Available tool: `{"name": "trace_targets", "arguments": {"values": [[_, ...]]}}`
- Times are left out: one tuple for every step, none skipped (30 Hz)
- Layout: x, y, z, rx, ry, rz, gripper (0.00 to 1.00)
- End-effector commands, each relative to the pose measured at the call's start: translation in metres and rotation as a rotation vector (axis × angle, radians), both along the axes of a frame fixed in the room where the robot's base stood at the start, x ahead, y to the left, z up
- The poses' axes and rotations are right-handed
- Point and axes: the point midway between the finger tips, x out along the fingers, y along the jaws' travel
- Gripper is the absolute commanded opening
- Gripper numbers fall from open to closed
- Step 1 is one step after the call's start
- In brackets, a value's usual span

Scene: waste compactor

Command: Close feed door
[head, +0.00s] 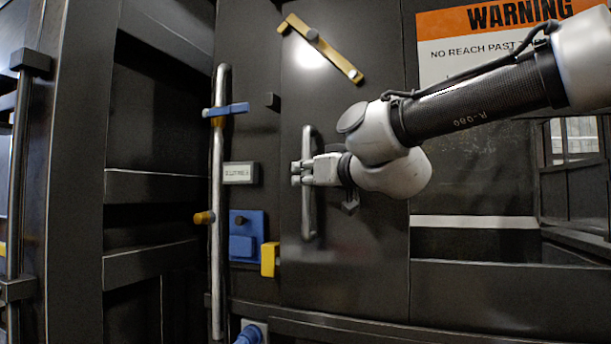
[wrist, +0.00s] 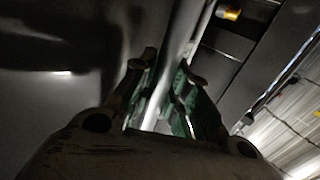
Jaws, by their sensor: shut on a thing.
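The feed door (head: 345,260) is a dark flat panel in the middle of the head view, with a vertical metal bar handle (head: 308,226). My gripper (head: 302,173) is shut on this handle at about its mid-height. In the wrist view the bar (wrist: 183,38) runs between the two fingers of my gripper (wrist: 166,85). The fingers hide part of the bar. A yellow latch bar (head: 322,48) lies slanted across the upper part of the door. I cannot tell whether the door sits flush with its frame.
A long vertical rod (head: 217,270) with a blue lever (head: 226,109) stands left of the door. A blue lock plate (head: 246,225) and a yellow block (head: 269,259) sit beside the door's left edge. A warning sign (head: 470,50) is behind my arm at right.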

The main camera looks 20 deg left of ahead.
Motion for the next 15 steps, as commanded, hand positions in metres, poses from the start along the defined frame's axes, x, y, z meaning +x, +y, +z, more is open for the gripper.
{"name": "trace_targets", "arguments": {"values": [[0.0002,-0.0008,0.0,-0.001,-0.001,-0.001,0.0],[0.0002,-0.0008,0.0,0.0,0.0,-0.001,0.0],[0.0002,-0.0007,0.0001,0.0,0.0,-0.001,0.0],[0.0001,-0.0006,0.0001,0.0,0.0,-0.001,0.0],[0.0002,-0.0005,0.0002,0.0,0.0,-0.001,0.0],[0.0001,-0.0003,0.0002,0.0,0.0,0.0,0.0],[0.0001,-0.0002,0.0003,0.001,-0.001,0.0,0.0],[0.0001,-0.0001,0.0004,0.001,-0.001,0.0,0.0],[0.0001,0.0001,0.0004,0.001,-0.001,0.0,0.0],[0.0,0.0001,0.0005,0.001,-0.001,0.0,0.0],[0.0,0.0003,0.0006,0.001,-0.001,0.0,0.0],[-0.0001,0.0003,0.0007,0.001,-0.001,0.0,0.0],[-0.0002,0.0004,0.0008,0.002,-0.001,0.0,0.18],[-0.0002,0.0005,0.0007,0.001,-0.001,0.0,0.24],[-0.0002,0.0004,0.0005,0.001,-0.001,0.0,0.31]]}}
